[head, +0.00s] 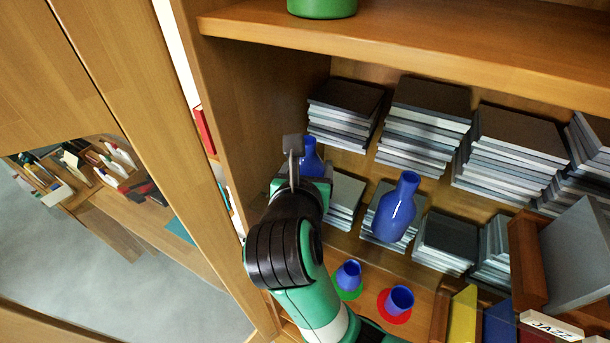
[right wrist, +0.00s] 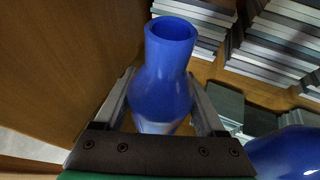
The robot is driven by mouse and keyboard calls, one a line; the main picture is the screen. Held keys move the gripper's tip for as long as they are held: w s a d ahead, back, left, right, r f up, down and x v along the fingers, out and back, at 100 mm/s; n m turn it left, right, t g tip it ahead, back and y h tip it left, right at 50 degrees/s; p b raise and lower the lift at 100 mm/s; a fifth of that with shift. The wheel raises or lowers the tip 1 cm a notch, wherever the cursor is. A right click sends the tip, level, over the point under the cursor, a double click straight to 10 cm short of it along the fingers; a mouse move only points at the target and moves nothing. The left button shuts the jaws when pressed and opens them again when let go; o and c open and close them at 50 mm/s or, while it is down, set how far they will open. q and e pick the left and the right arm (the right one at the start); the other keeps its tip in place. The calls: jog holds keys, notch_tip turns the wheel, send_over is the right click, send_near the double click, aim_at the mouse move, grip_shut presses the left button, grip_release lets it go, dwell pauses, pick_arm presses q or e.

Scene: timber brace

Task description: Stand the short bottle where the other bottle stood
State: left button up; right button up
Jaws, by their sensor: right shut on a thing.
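A blue bottle (head: 310,153) is at the left end of the middle shelf, partly hidden behind my right gripper (head: 310,168). In the right wrist view the right gripper (right wrist: 163,100) is shut on this blue bottle (right wrist: 165,75), one finger on each side, with its open mouth uppermost. Whether its base touches the shelf is hidden. A second blue bottle (head: 395,208) with a narrow neck stands to the right, in front of stacked cases. Part of it shows at the right wrist view's lower right (right wrist: 290,155). My left gripper is not in view.
Stacks of cases (head: 425,120) fill the shelf behind and beside the bottles. The wooden side wall (right wrist: 50,75) is close on the left. Below, two blue cups stand on a green disc (head: 346,295) and a red disc (head: 393,318). A shelf board (head: 420,45) lies above.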

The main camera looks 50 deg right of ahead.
jog(key=f+b, duration=0.3)
jog(key=f, duration=0.1)
jog(key=shift+w+d+f, duration=0.1)
jog(key=shift+w+d, duration=0.15)
jog(key=shift+r, duration=0.2)
jog(key=shift+f, duration=0.25)
jog(key=o, duration=1.5)
jog(key=shift+o, duration=0.2)
jog(key=shift+r, duration=0.15)
jog(key=shift+a+r, duration=0.15)
jog(key=b+v, duration=0.2)
jog(key=v, duration=0.9)
jog(key=shift+s+a, duration=0.25)
jog(key=shift+s, duration=0.05)
